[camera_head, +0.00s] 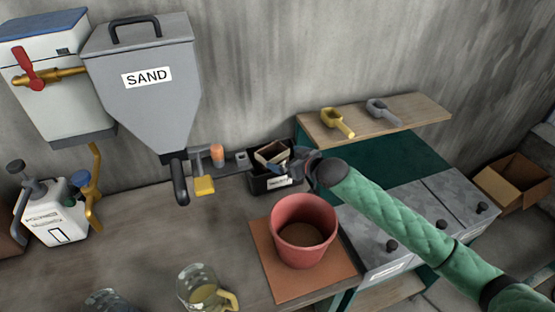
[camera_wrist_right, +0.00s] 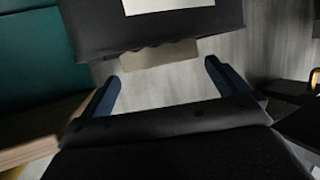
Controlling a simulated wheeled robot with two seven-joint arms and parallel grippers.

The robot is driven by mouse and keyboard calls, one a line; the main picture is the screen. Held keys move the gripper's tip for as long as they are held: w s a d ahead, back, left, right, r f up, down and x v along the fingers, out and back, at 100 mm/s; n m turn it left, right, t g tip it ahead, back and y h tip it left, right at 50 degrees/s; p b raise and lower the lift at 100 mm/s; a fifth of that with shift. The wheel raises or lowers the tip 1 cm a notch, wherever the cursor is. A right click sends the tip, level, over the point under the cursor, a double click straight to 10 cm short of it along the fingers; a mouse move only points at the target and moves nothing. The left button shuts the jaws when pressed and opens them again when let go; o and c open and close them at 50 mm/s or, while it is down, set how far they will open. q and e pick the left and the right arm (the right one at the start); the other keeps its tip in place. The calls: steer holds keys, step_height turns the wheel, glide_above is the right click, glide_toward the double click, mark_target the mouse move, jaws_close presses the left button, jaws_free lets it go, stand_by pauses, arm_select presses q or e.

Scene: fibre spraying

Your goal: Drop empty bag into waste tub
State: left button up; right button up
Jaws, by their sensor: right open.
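The black waste tub (camera_head: 262,184) stands against the back wall of the bench, with a white label on its front. A brown paper bag (camera_head: 272,152) is in its mouth, its top showing above the rim. My right gripper (camera_head: 297,164) is at the right side of the tub, beside the bag. In the right wrist view the gripper (camera_wrist_right: 161,70) is open with nothing between its two fingers. The bag's jagged tan edge (camera_wrist_right: 158,56) shows past the rim of the dark tub (camera_wrist_right: 100,30) there, just beyond the fingertips. My left gripper is not in view.
A red bucket (camera_head: 303,232) stands on an orange board in front of the tub. A sand hopper (camera_head: 145,75) hangs at the left. Two scoops lie on a wooden shelf (camera_head: 420,113) at the right. Glass jugs stand at the front; the bench's middle is clear.

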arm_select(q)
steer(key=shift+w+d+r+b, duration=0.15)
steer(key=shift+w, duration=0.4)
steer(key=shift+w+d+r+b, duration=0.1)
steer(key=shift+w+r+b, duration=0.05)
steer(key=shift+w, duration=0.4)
arm_select(e)
steer(key=v, duration=0.3)
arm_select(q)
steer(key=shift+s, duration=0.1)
arm_select(e)
steer(key=shift+r, duration=0.1)
